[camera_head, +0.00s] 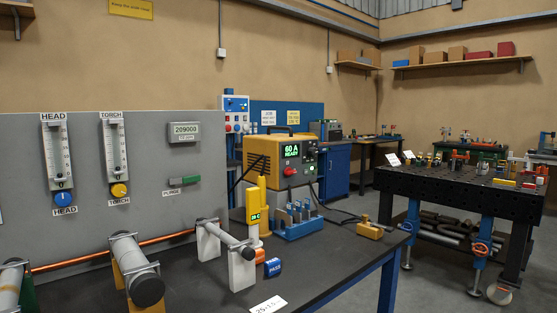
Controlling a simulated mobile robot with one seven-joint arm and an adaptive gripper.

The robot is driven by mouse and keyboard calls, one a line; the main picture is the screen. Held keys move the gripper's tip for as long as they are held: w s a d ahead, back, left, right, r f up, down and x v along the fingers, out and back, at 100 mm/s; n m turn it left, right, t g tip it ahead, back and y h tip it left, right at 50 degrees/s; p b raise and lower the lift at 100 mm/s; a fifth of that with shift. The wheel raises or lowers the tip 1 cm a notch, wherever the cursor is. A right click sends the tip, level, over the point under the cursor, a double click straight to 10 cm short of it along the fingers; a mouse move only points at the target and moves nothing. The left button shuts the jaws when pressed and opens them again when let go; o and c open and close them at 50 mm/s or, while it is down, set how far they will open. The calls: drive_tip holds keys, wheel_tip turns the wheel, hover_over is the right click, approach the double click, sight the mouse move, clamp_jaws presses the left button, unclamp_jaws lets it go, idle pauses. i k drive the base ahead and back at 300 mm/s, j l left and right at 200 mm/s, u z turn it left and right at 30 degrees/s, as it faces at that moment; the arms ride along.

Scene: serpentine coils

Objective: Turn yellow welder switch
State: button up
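The yellow welder (257,157) stands at the back of the dark workbench, with a black handle on top. Its front panel carries a lit green display (291,151) reading "60 A READY". A round red knob (290,171) sits on the panel below the display. Small details beside it are too small to tell, and I cannot tell which part is the switch or how it is set. My gripper is not in view.
A grey panel (190,150) with two flow gauges stands at left. Pipes on supports and a copper tube (110,255) lie before it. A small yellow block (370,229) lies on the workbench (325,258). A perforated table (460,183) stands right, with floor between.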

sight(288, 172)
drive_tip(key=i+l+z, duration=0.1)
drive_tip(key=i+l, duration=0.4)
drive_tip(key=i+l+z, duration=0.15)
drive_tip(key=i+l, duration=0.3)
drive_tip(key=i+j, duration=0.4)
drive_tip(key=j, duration=0.2)
